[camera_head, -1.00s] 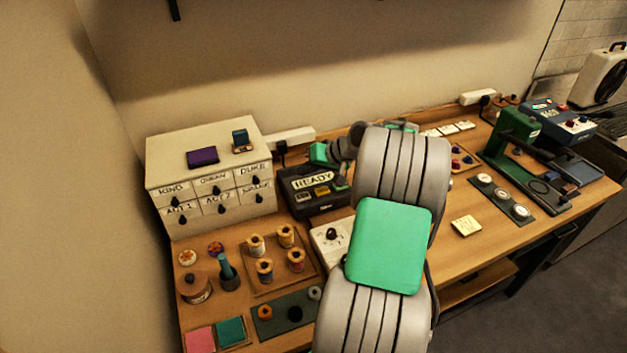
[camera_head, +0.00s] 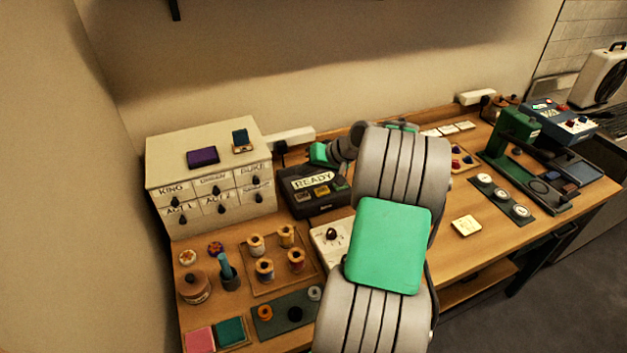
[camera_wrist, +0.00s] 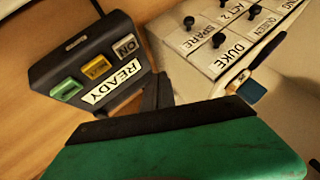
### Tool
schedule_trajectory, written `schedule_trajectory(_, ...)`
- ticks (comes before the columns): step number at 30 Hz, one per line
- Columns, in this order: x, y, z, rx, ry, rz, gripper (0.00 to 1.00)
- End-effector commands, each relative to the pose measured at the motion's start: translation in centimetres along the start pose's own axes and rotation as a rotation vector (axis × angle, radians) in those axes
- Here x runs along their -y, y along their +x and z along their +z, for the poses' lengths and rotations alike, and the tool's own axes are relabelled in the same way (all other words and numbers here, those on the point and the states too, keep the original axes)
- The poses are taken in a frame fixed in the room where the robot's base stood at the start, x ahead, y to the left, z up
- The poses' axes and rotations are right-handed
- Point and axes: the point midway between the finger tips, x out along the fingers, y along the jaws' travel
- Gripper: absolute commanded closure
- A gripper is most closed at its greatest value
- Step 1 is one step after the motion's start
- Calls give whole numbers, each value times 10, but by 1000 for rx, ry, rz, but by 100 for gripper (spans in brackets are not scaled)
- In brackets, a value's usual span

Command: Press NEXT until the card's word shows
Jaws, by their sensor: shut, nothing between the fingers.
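A dark prompter box (camera_head: 315,205) stands on the table beside the drawer cabinet. Its lit window reads READY (camera_head: 313,180), and the same window shows in the wrist view (camera_wrist: 112,84). In the wrist view the box has a green button (camera_wrist: 66,88), a yellow button (camera_wrist: 96,66) and a grey button (camera_wrist: 126,45); their lettering is too small to read surely. My gripper (camera_wrist: 158,92) is shut and empty, its dark fingertips near the READY end of the box; contact cannot be told. A cream card (camera_head: 466,226) lies on the table at right; its word is unreadable.
A cream drawer cabinet (camera_head: 208,170) with labels such as KING and DUKE stands left of the box. A white dial panel (camera_head: 330,240) lies in front of the box. Spools on a tray (camera_head: 262,285) fill the front left. A green press (camera_head: 515,140) stands at right.

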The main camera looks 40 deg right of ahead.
Motion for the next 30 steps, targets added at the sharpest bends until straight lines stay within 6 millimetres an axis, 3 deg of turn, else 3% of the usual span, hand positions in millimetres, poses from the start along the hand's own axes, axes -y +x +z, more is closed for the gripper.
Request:
schedule_trajectory(8, -10, 12, 7, -7, -7, 3, 100)
schedule_trajectory(13, -10, -17, -24, -110, -89, 92, 100)
schedule_trajectory(15, -13, -34, -32, -131, -258, 161, 100)
schedule_trajectory(18, -20, -44, -34, -117, -493, 226, 100)
schedule_trajectory(24, -38, -43, -27, -46, -942, 302, 100)
schedule_trajectory(30, -40, -44, -29, -7, -1224, 322, 100)
